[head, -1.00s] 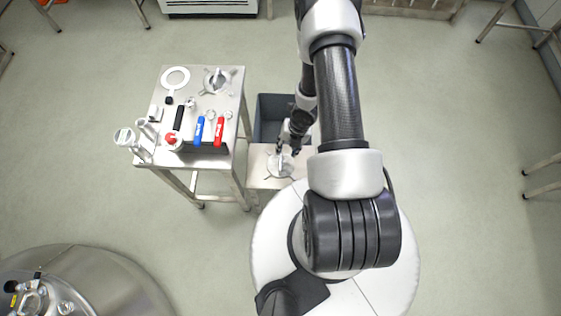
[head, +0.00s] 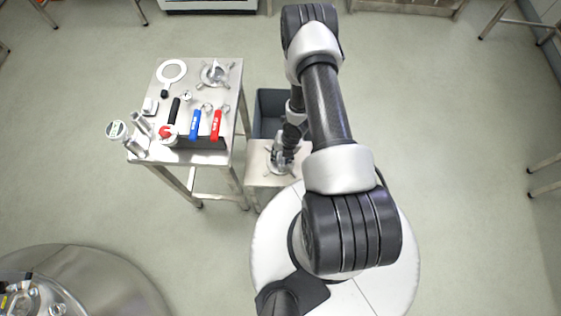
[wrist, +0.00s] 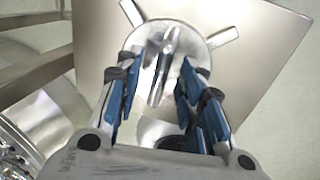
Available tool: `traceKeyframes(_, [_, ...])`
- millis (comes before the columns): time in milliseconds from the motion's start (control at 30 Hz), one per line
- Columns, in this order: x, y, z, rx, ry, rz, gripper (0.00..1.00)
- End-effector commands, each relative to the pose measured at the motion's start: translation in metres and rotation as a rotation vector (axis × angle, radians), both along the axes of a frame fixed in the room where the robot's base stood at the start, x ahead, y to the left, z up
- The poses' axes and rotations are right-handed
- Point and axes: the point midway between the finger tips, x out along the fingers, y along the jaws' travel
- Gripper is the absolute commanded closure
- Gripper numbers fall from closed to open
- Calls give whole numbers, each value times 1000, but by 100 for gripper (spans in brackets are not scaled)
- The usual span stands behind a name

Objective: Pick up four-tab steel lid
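A four-tab steel lid (head: 271,173) lies on a low steel surface beside my base, partly hidden under my gripper (head: 284,160) in the head view. In the wrist view the lid (wrist: 205,36) is a round disc with an upright bar handle (wrist: 165,68); two of its tabs show at the far side. My gripper (wrist: 160,65) is open, with its blue-padded fingers on either side of the handle. Gaps show between the fingers and the handle. A similar tabbed steel piece (head: 214,74) sits on the taller table.
The taller steel table (head: 228,125) on the left holds a white ring (head: 171,72), blue (head: 195,124) and red (head: 216,123) handled valves and several small fittings. A grey bin (head: 259,128) stands behind the low surface (head: 257,181).

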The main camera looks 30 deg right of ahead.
Motion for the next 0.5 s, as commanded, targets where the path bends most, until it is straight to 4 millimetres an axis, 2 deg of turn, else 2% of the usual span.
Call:
traceKeyframes(133, [0,0,1,-1,-1,0,65])
traceKeyframes(500, [0,0,1,0,0,0,90])
